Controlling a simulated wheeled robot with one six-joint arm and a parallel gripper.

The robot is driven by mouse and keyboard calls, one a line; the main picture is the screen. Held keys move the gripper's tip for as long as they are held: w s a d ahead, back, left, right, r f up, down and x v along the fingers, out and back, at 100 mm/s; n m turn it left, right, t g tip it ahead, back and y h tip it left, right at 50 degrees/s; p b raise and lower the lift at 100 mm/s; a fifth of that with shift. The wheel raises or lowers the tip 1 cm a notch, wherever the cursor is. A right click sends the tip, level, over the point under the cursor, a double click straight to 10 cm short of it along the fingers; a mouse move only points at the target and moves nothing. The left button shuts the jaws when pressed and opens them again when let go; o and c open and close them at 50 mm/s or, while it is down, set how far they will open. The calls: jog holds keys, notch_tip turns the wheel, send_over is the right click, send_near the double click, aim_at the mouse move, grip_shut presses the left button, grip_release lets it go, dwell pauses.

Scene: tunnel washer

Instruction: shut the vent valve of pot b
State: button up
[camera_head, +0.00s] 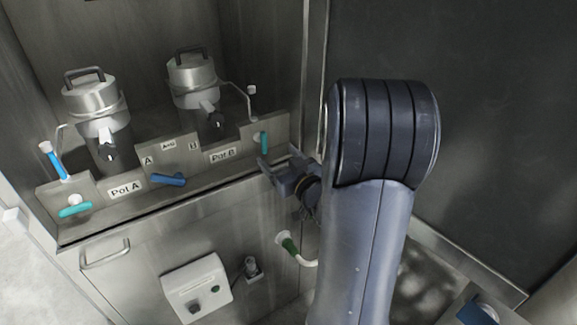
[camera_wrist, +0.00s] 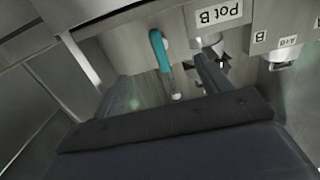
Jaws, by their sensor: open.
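Pot B (camera_head: 193,82) is a steel pot with a dark top handle, at the right of the recess. A teal lever (camera_head: 264,143), which I take as its vent valve, is on the panel right of the "Pot B" label (camera_head: 222,154) and points down. In the wrist view, upside down, the teal lever (camera_wrist: 160,52) shows beside the label (camera_wrist: 220,15). My gripper (camera_head: 280,163) is open and empty, just in front of and below the lever. In the wrist view its fingers (camera_wrist: 165,70) lie either side of the lever; contact cannot be told.
Pot A (camera_head: 92,98) stands left, with a teal lever (camera_head: 75,211) turned sideways and a blue-handled lever (camera_head: 53,160). A blue selector lever (camera_head: 168,180) sits between the labels. Below are a white box (camera_head: 197,290) and a green-ended hose (camera_head: 288,243). A dark wall (camera_head: 460,90) is at right.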

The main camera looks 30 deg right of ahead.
aim_at(265, 146)
jog(key=shift+w+a+b, duration=0.15)
jog(key=shift+w+b, duration=0.25)
jog(key=shift+w, duration=2.75)
jog(key=shift+c, duration=0.3)
grip_shut()
jog(key=b, duration=0.3)
jog(key=shift+f, duration=0.3)
